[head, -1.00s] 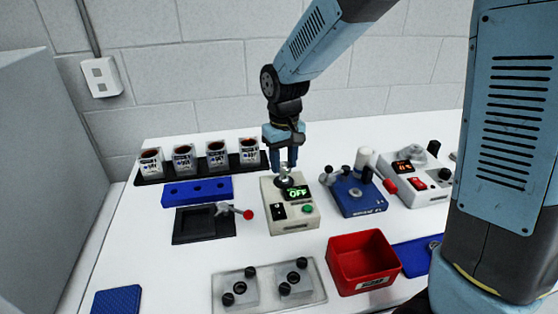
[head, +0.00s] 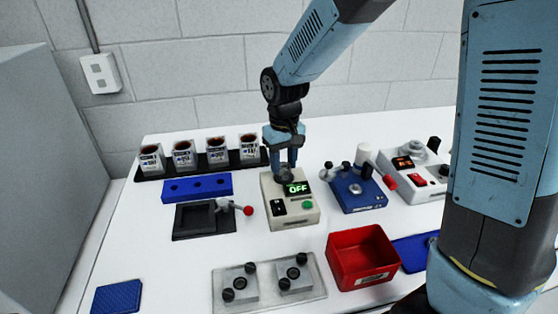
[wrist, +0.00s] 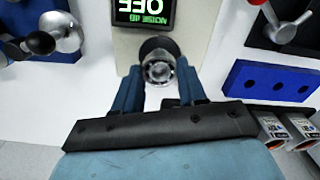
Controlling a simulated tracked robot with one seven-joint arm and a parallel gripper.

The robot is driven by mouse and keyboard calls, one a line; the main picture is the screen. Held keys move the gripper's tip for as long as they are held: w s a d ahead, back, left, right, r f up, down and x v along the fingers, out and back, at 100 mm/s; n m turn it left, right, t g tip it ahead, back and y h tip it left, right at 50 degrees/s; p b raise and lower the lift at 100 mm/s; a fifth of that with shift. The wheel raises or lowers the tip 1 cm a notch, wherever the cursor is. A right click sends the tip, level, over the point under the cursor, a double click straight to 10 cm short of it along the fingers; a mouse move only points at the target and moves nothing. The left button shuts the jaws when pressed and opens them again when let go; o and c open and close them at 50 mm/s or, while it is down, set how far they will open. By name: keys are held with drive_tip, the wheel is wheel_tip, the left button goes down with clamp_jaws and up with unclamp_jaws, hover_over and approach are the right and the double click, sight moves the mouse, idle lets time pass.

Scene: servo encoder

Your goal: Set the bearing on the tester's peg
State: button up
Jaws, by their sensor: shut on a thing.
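The tester (head: 292,214) is a cream box with a green-lit display reading OFF, a dark switch and a green button. It also shows in the wrist view (wrist: 205,30). My gripper (head: 285,174) points down over the tester's back part, with its fingertips low by the box top. In the wrist view my gripper (wrist: 159,82) is shut on the bearing (wrist: 159,71), a small shiny metal ring. A dark round mount (wrist: 157,46) is right behind the bearing. The peg is hidden, and I cannot tell whether the bearing is around it.
A black tray fixture (head: 203,222) and a blue block with holes (head: 197,189) are to the left. A red bin (head: 361,260) and a clear plate (head: 268,286) are in front.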

drive_tip(key=shift+f, duration=0.45)
drive_tip(key=o, duration=1.2)
drive_tip(key=shift+c, duration=0.2)
drive_tip(key=shift+o, duration=0.3)
drive_tip(key=shift+o, duration=1.3)
drive_tip(key=shift+w, duration=0.1)
drive_tip(key=shift+r, duration=0.15)
